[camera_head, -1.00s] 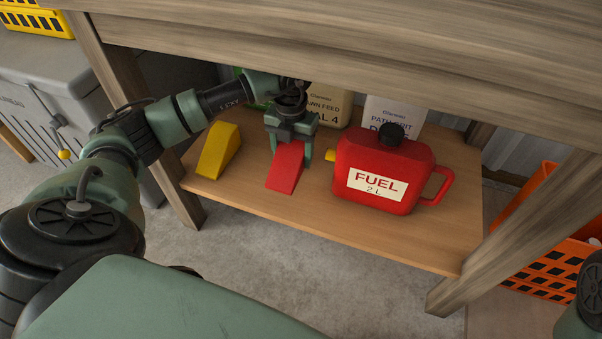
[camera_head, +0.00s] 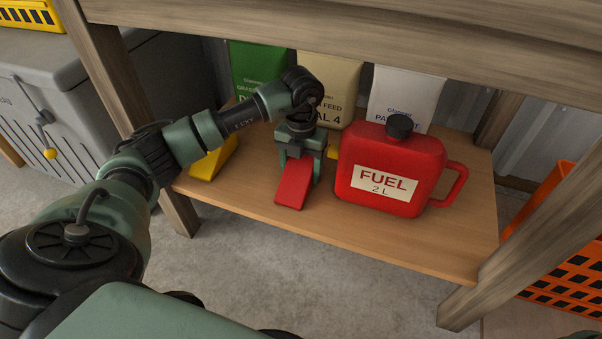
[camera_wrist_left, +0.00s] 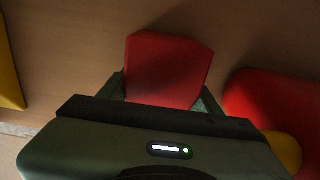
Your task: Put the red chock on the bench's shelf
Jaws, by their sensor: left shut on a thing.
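The red chock (camera_head: 294,184) is at the bench's lower shelf (camera_head: 400,238), between a yellow chock and a red fuel can. My left gripper (camera_head: 300,160) is shut on it from above, one finger on each side. The wrist view shows the red chock (camera_wrist_left: 168,68) between the fingers, with the wooden shelf behind it. The chock's underside is hidden, so I cannot tell whether it touches the shelf or hangs just above it. My right gripper is not in view.
The yellow chock (camera_head: 214,160) stands to the left, partly behind my arm. The red fuel can (camera_head: 392,170) is close on the right. Green (camera_head: 258,68), beige (camera_head: 335,88) and white (camera_head: 405,92) bags stand behind. The bench top (camera_head: 380,35) overhangs the shelf. An orange crate (camera_head: 565,275) is at right.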

